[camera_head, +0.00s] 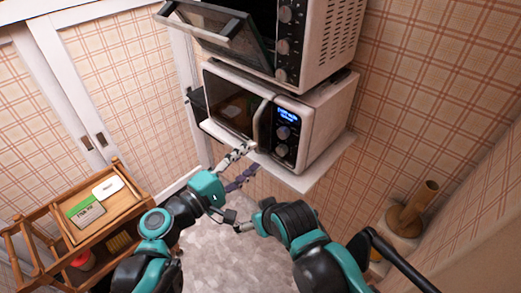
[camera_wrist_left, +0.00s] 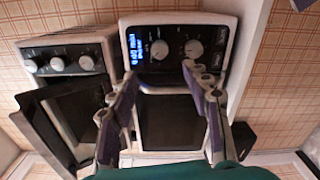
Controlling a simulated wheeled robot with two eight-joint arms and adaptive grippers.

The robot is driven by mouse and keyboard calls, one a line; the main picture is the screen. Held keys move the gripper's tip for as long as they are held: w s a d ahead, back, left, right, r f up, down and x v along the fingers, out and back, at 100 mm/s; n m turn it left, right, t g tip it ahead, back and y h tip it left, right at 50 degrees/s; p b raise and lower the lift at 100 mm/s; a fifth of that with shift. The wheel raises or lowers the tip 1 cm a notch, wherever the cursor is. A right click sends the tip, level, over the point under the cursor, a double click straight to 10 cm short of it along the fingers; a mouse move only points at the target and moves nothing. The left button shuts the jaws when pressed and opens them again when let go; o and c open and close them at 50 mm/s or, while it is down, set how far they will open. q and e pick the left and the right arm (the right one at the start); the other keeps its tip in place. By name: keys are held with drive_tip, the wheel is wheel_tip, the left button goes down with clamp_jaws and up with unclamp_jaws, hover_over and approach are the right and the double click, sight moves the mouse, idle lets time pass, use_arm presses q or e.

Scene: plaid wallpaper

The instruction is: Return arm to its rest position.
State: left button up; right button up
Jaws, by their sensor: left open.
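My left arm reaches up from the bottom in the head view. Its gripper (camera_head: 254,158) is open and empty, with its fingers just in front of the lower microwave (camera_head: 318,132). In the left wrist view the two fingers of the left gripper (camera_wrist_left: 155,85) stand apart, with the microwave's dark front (camera_wrist_left: 170,122) between and beyond them. I cannot tell whether a finger touches it. My right arm (camera_head: 295,222) shows as dark and teal links at the lower middle. I cannot make out its gripper.
An oven with its door (camera_head: 218,32) hanging open sits on the microwave. A wooden rack (camera_head: 92,205) with a green-and-grey box (camera_head: 85,211) stands at left. A brown cylinder object (camera_head: 412,208) is at right. Grey floor (camera_head: 215,255) shows between.

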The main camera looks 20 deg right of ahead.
use_arm(q)
drive_tip(key=shift+s+a, duration=0.15)
drive_tip(key=shift+a, duration=0.1)
idle(0.3)
drive_tip(key=s+a+f+m+y, duration=0.2)
drive_tip(key=a+f+y, duration=0.3)
drive_tip(key=a, duration=0.6)
drive_tip(key=s+a+f+m+y, duration=0.2)
drive_tip(key=a+f+y, duration=0.3)
drive_tip(key=a, duration=0.7)
drive_tip(key=s+a+f+m+y, duration=0.2)
drive_tip(key=a+f+y, duration=0.3)
drive_tip(key=a, duration=0.7)
drive_tip(key=shift+s+a+m+y, duration=0.25)
drive_tip(key=shift+m+y, duration=0.15)
drive_tip(key=shift+y, duration=0.4)
drive_tip(key=shift+f, duration=0.1)
